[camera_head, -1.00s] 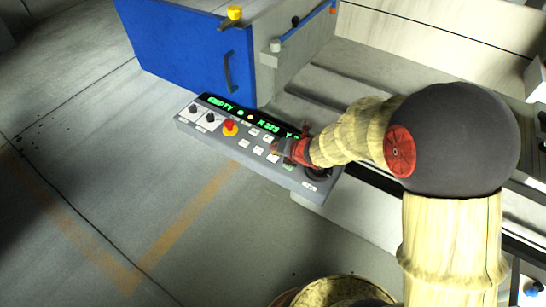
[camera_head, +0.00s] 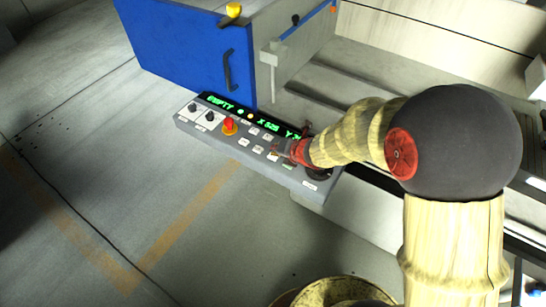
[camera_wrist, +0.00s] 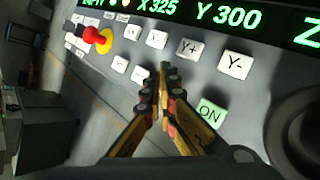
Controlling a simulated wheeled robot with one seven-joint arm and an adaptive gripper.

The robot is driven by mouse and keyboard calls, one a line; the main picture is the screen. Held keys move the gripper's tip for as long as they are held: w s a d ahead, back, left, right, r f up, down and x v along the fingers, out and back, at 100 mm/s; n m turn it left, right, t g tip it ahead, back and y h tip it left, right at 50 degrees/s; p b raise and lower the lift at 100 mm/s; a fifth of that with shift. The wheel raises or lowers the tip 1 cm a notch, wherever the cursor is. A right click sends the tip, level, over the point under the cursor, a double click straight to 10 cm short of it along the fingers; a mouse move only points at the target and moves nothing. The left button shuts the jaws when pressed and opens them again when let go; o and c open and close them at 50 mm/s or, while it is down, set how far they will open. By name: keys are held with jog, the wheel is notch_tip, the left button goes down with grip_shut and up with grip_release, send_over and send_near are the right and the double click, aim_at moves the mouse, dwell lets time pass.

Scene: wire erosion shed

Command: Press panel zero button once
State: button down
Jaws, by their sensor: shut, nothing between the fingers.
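The grey control panel (camera_head: 262,168) lies below the blue door in the head view. Its green display (camera_wrist: 195,14) reads X 325 and Y 300 in the wrist view, with a Z partly cut off. The Y+ key (camera_wrist: 189,49), Y- key (camera_wrist: 235,65) and green ON key (camera_wrist: 211,114) are legible. Small white keys (camera_wrist: 119,64) to the left have marks too small to read, so I cannot tell which is zero. My gripper (camera_wrist: 164,70) is shut and empty, its tips over the key area below Y+. Contact is unclear. It also shows in the head view (camera_head: 284,150).
A red mushroom button (camera_head: 229,125) on a yellow base stands up from the panel's left part. The blue door (camera_head: 185,50) rises behind the panel. A round dark part (camera_wrist: 300,125) sits right of ON. The floor (camera_head: 110,190) in front is clear.

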jog(key=shift+f+b, duration=0.35)
jog(key=shift+b, duration=0.1)
dwell(0.6)
jog(key=shift+r, duration=0.15)
dwell(0.3)
jog(key=shift+r+p, duration=0.7)
notch_tip(320, 180, up, 5)
jog(key=p, duration=0.4)
dwell(0.7)
